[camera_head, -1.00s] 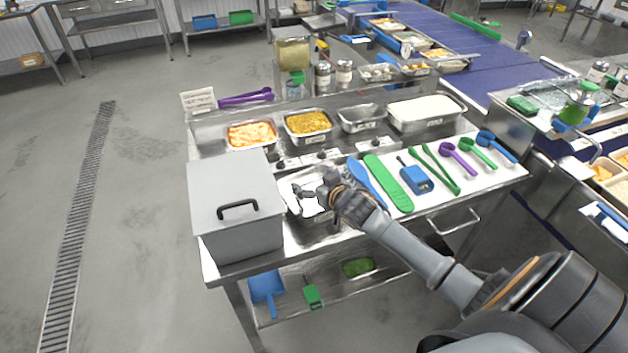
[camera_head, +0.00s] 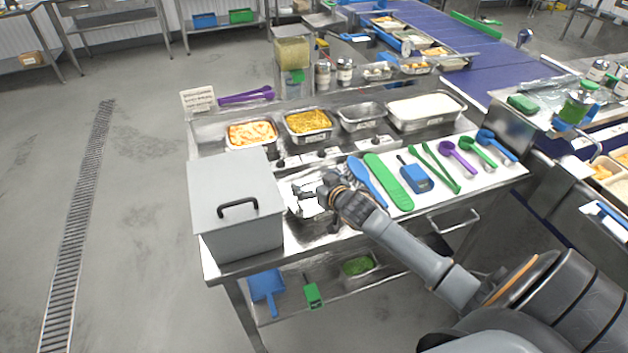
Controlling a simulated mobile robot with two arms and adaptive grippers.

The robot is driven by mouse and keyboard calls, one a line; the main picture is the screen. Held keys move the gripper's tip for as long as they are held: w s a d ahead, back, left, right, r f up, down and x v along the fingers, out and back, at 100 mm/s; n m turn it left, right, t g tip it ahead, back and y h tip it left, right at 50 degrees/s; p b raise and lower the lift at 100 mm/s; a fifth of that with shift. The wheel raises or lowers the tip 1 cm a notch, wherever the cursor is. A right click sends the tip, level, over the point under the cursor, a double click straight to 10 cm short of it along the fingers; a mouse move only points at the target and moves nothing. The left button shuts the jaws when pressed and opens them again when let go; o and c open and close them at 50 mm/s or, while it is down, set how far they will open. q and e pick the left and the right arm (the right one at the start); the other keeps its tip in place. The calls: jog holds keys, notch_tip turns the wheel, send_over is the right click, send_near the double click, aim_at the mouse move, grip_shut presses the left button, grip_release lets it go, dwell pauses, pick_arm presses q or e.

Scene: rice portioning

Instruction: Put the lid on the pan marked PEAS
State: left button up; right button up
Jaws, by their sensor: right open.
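My right gripper (camera_head: 298,191) is open, low over the front of the steel counter, just right of the grey box. A shiny metal piece (camera_head: 308,208) lies under and beside its fingers. It may be the lid, but the gripper partly hides it and I cannot tell whether they touch. A pan with green contents (camera_head: 358,265) stands on the lower shelf. A small empty-looking steel pan (camera_head: 362,117) sits in the back row. The pan labels are too small to read, so I cannot tell which one says PEAS. My left gripper is out of view.
A grey box with a black handle (camera_head: 236,208) stands at the counter's left end. Pans of orange food (camera_head: 252,134), yellow food (camera_head: 308,124) and white rice (camera_head: 426,108) line the back.

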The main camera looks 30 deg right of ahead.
jog(key=shift+s, duration=0.15)
jog(key=v, duration=1.1)
jog(key=shift+s+r, duration=0.2)
jog(key=shift+s, duration=0.1)
